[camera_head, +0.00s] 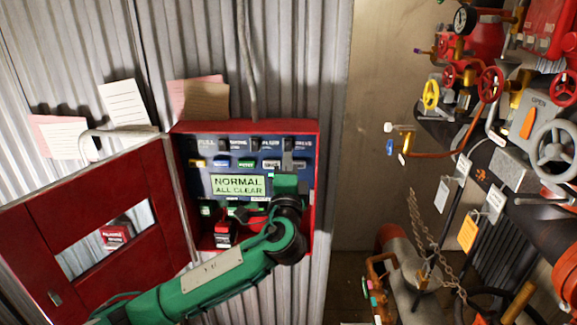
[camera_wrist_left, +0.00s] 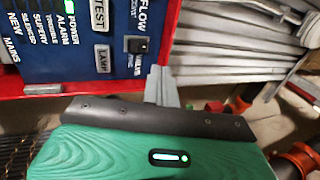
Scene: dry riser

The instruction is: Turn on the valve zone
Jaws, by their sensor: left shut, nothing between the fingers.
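The red alarm cabinet (camera_head: 318,160) is open on the corrugated wall, with a blue panel inside. Along the panel's top is a row of small black switches with labels. The rightmost switch (camera_head: 287,144) is the valve zone one; in the left wrist view it shows as a black rocker (camera_wrist_left: 138,45) beside a label that seems to read VALVE. Its on or off position is unclear. My left gripper (camera_head: 288,170) is in front of the panel's right side, just below that switch. Its shut, empty fingers (camera_wrist_left: 160,73) are close beside the label; I cannot tell whether they touch the panel.
The cabinet's red door (camera_head: 110,195) hangs open to the left. The panel's display (camera_head: 239,185) reads NORMAL ALL CLEAR. Pipes, gauges and red handwheels (camera_head: 490,84) stand at right. Other labelled switches and buttons sit near my gripper.

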